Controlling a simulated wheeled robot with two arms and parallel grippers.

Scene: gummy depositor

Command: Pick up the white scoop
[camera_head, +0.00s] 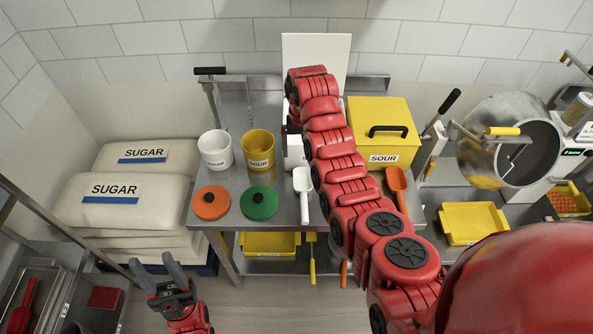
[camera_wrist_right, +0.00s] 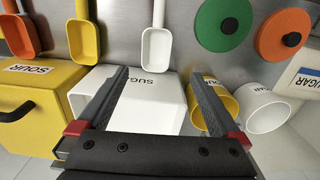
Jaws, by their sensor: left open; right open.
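The white scoop (camera_head: 303,184) lies on the steel table with its handle toward the front edge, just left of my right arm in the head view. In the right wrist view the white scoop (camera_wrist_right: 158,48) lies above the fingertips, its handle running to the top edge. My right gripper (camera_wrist_right: 160,73) is open and empty over the white sugar bin, apart from the scoop. In the head view my right arm hides that gripper. My left gripper (camera_head: 157,266) is open and empty at the lower left, away from the table.
The white sugar bin (camera_wrist_right: 140,110) stands beside the scoop's bowl. A yellow scoop (camera_wrist_right: 85,42) and an orange scoop (camera_head: 396,182) lie nearby. Green (camera_head: 259,203) and orange (camera_head: 211,203) lids lie left of the scoop. The yellow sour bin (camera_head: 378,118) stands behind my right arm.

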